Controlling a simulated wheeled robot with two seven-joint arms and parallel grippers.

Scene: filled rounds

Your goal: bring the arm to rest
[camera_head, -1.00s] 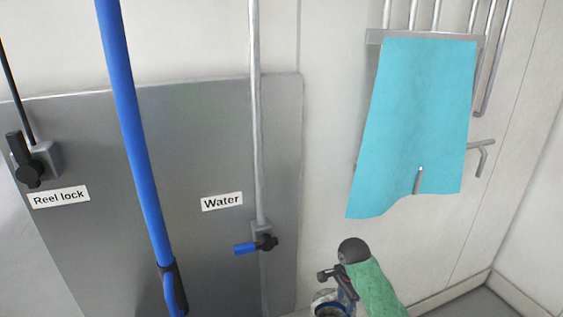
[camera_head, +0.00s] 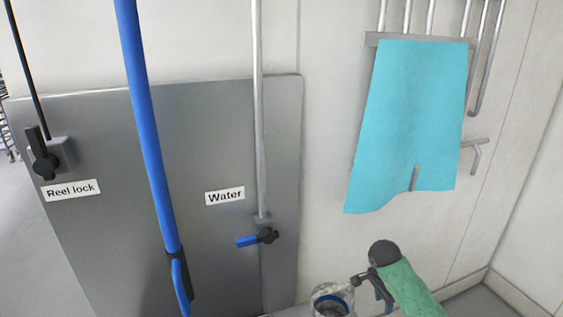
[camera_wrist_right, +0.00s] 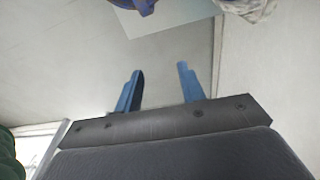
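My right arm comes in from the bottom right of the head view in a green sleeve. Its dark gripper (camera_head: 376,290) points down, small and partly cut off by the lower edge. In the right wrist view the two blue fingers of the right gripper (camera_wrist_right: 159,72) stand apart with nothing between them. The gripper is apart from the wall and the cloth. My left gripper is in neither view.
A blue-rimmed round object (camera_head: 332,302) is just left of the right gripper. A grey panel (camera_head: 110,130) carries the water valve (camera_head: 264,237) and reel lock (camera_head: 46,160). A blue pole (camera_head: 147,140) crosses in front. A turquoise cloth (camera_head: 408,125) hangs above right.

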